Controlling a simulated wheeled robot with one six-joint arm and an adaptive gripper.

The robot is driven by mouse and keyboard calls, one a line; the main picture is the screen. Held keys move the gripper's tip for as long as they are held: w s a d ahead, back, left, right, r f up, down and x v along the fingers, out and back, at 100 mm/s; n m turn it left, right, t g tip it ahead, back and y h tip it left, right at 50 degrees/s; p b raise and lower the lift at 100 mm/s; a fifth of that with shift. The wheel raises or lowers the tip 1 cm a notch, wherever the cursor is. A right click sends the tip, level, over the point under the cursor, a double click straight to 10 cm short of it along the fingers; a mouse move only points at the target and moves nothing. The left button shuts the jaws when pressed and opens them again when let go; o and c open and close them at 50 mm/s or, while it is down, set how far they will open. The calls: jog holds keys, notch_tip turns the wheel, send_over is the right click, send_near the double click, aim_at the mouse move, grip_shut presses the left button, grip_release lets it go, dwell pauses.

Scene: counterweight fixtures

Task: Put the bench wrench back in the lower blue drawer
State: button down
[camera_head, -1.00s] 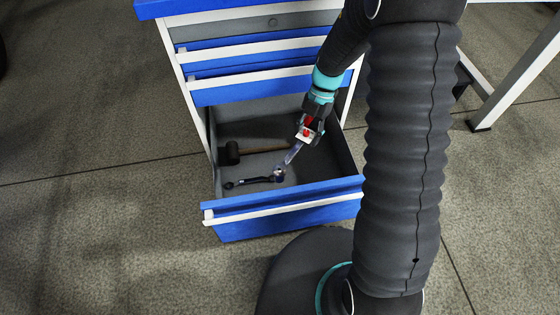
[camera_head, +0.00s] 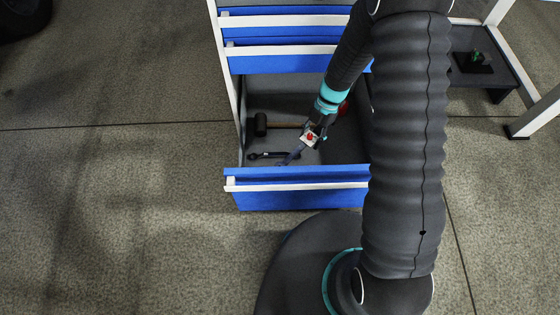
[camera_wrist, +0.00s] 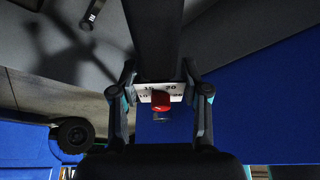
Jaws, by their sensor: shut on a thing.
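My gripper (camera_head: 318,136) reaches down over the open lower blue drawer (camera_head: 298,176). It is shut on the bench wrench (camera_head: 294,154), whose shaft slants down and left toward the drawer front. The wrench's lower end is close to or behind the front panel; I cannot tell whether it touches the drawer floor. In the wrist view my gripper (camera_wrist: 160,105) has a finger on each side of a white numbered label with a red piece, at the wrench's held end. The drawer's blue front (camera_wrist: 265,100) fills the right of that view.
A black mallet (camera_head: 261,124) with a wooden handle and a dark wrench-like tool (camera_head: 268,155) lie in the drawer's left part. Something red (camera_head: 343,107) shows behind my gripper. Shut drawers (camera_head: 280,64) stand above. Open floor lies left of the cabinet.

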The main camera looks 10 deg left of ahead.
jog(key=s+a, duration=0.3)
jog(key=a, duration=0.8)
notch_tip(320, 180, down, 13)
jog(key=shift+d+f+b, duration=0.1)
jog(key=shift+f+b, duration=0.05)
jog(key=shift+b, duration=0.2)
jog(key=shift+f, duration=2.35)
jog(key=c, duration=0.6)
grip_release()
jog(key=shift+o, duration=0.2)
jog(key=v, duration=1.2)
jog(key=shift+r, duration=0.1)
